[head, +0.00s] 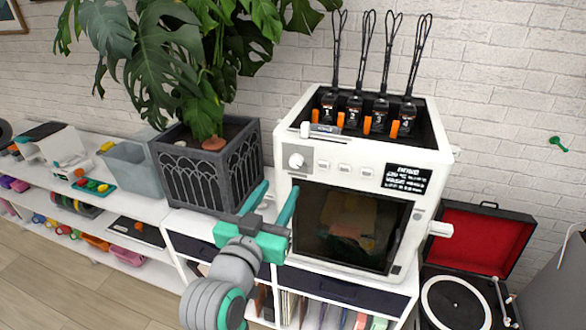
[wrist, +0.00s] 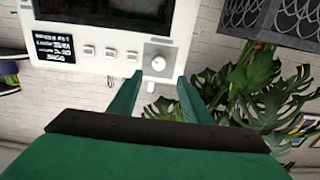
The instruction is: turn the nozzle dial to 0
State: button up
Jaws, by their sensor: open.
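The nozzle dial (head: 297,160) is a round white knob at the upper left of the front panel of a white printer (head: 432,172). In the wrist view, which shows the printer upside down, the dial (wrist: 158,63) lies between the fingertips or just beyond them. Its setting is too small to read. My gripper (head: 280,187) is open and empty, its two green fingers pointing up towards the panel just below and left of the dial. In the wrist view my gripper (wrist: 160,76) has one finger on each side of the dial; I cannot tell contact.
Several panel buttons (head: 344,167) and a black display (head: 408,178) are right of the dial. A dark planter (head: 215,170) with a large leafy plant stands close left of the printer. A red-lined record player (head: 478,237) is at right. Floor is clear at lower left.

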aim_at(295, 164)
jog(key=x, duration=1)
jog(key=shift+d, duration=0.15)
jog(key=c, duration=1)
